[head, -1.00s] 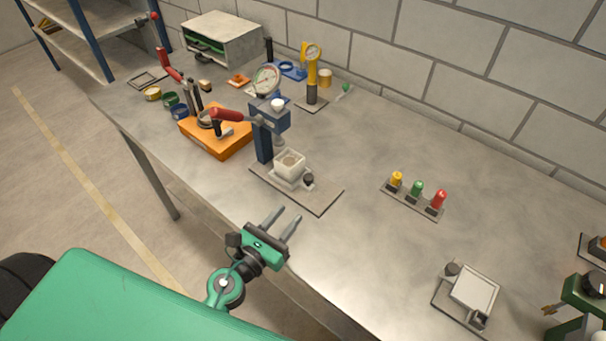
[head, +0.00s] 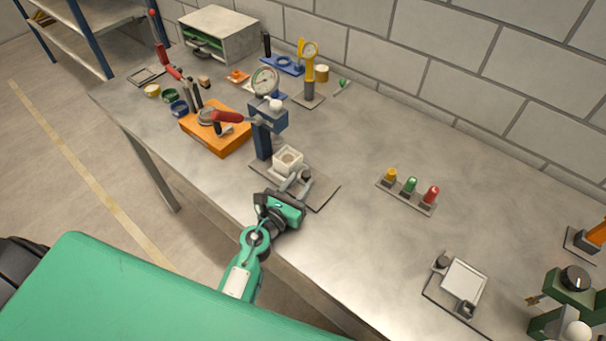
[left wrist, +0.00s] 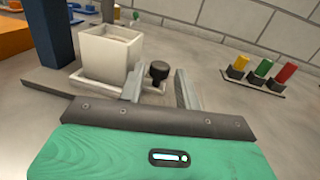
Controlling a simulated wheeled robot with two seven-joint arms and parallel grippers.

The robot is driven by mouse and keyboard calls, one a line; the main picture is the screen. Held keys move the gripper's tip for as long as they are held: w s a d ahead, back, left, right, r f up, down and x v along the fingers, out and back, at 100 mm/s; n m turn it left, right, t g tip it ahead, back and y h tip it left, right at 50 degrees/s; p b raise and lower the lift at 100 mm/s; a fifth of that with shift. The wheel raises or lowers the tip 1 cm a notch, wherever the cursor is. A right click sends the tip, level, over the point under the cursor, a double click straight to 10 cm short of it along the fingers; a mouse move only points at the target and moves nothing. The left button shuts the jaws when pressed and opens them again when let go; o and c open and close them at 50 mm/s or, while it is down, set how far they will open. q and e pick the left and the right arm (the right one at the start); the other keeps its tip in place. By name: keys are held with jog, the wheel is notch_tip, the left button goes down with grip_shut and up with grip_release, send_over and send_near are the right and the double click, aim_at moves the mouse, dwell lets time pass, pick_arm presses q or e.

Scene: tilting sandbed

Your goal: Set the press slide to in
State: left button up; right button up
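The press (head: 264,140) is a dark blue column with a red lever (head: 226,116) and a round gauge, on a flat grey base plate. Its slide carries a white square cup (head: 288,160), which also shows in the left wrist view (left wrist: 108,55). A black knob (head: 306,175) sits on the slide's right end. My left gripper (head: 297,184) is open at the front of the slide. In the left wrist view, the knob (left wrist: 158,71) shows between the two spread fingers (left wrist: 158,88); I cannot tell whether they touch it. My right gripper is out of view.
An orange block (head: 218,138) with a clamp stands left of the press. A strip with yellow, green and red buttons (head: 407,193) lies to the right. A grey tray (head: 464,279) and a green device (head: 572,288) are further right. The bench between them is clear.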

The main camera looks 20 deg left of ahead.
aim_at(291, 173)
pick_arm(q)
jog(key=shift+w+d, duration=0.25)
jog(key=shift+w, duration=1)
jog(key=shift+c, duration=0.2)
grip_shut()
jog(key=shift+w+a, duration=0.3)
jog(key=shift+a, duration=0.6)
jog(key=shift+w+a, duration=0.3)
jog(key=shift+a, duration=0.6)
jog(key=shift+r, duration=0.1)
jog(key=shift+o, duration=0.2)
grip_release()
jog(key=shift+a, duration=0.1)
